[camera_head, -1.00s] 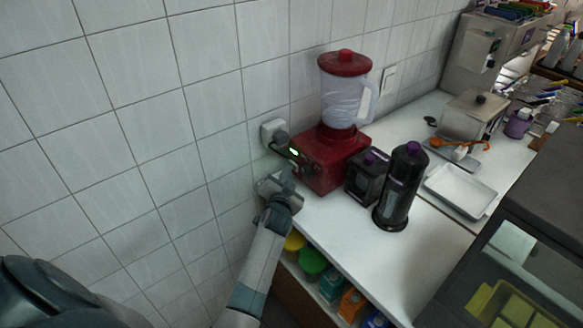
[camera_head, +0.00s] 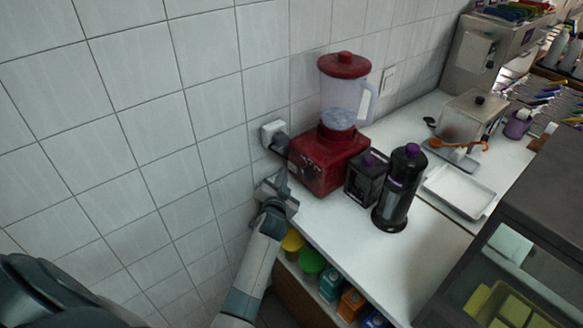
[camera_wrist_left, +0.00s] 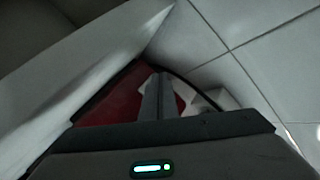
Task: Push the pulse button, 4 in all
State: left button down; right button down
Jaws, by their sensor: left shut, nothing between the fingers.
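The red blender base (camera_head: 338,160) stands on the white counter near the tiled wall, with its clear lidded jar (camera_head: 343,103) on top. Pale contents lie low in the jar. The base's dark control panel (camera_head: 305,168) faces my left gripper; I cannot make out the pulse button on it. My left gripper (camera_head: 284,175) is shut and empty, just left of the panel at the counter's edge, and seems a little apart from it. In the left wrist view the shut fingers (camera_wrist_left: 157,97) point toward the red base (camera_wrist_left: 115,100). My right gripper is out of view.
A wall socket with a plug (camera_head: 272,133) is just above my left gripper. A dark square container (camera_head: 367,177) and a black bottle (camera_head: 400,190) stand right of the blender. A white tray (camera_head: 458,191) lies further right. The counter's front strip is clear.

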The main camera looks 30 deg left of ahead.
pick_arm(q)
jog(key=shift+s, duration=0.1)
jog(key=shift+s+a+r+p, duration=0.1)
jog(key=shift+s+a+p, duration=0.15)
jog(key=shift+s+p, duration=0.25)
jog(key=shift+s+a+p, duration=0.25)
jog(key=shift+s, duration=0.3)
jog(key=shift+s+a+p, duration=0.25)
jog(key=shift+s, duration=0.35)
jog(key=shift+s+a+p, duration=0.2)
jog(key=shift+s+a, duration=0.05)
jog(key=shift+s, duration=0.35)
jog(key=shift+d, duration=0.1)
dwell(1.1)
